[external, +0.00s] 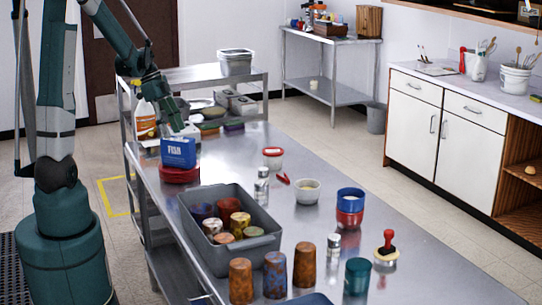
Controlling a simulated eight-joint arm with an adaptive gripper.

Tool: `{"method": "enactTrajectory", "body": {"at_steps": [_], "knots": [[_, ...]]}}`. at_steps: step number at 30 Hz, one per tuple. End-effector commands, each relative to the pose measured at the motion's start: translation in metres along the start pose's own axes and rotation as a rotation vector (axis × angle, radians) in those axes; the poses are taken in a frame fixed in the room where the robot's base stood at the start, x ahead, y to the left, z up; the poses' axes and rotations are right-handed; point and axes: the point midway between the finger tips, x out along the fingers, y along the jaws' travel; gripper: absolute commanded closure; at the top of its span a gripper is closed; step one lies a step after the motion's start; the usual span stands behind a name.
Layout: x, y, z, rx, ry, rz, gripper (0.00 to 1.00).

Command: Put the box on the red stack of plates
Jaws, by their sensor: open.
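The blue box (178,153) with white lettering stands upright on the red stack of plates (180,175) at the table's far left corner. My gripper (177,124) is directly above the box, pointing down, with its jaws open. The fingertips are close to the box's top; I cannot tell whether they touch it. The box covers much of the top of the red stack.
A grey bin (228,252) of cups stands on the steel table (330,235) in front of the plates. A red-lidded tub (272,158), a white bowl (307,191) and shakers stand to the right. Several cups line the near edge. A shelf cart (205,80) is behind.

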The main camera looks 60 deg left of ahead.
Motion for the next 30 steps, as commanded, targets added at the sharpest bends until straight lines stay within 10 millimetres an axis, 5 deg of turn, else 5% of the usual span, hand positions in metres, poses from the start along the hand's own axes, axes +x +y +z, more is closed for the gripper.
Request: {"method": "enactTrajectory", "body": {"at_steps": [16, 30], "knots": [[-0.001, 0.006, -0.013, -0.015, -0.009, -0.006, 0.5], [-0.01, 0.06, -0.105, -0.158, -0.069, -0.073, 0.5]]}}
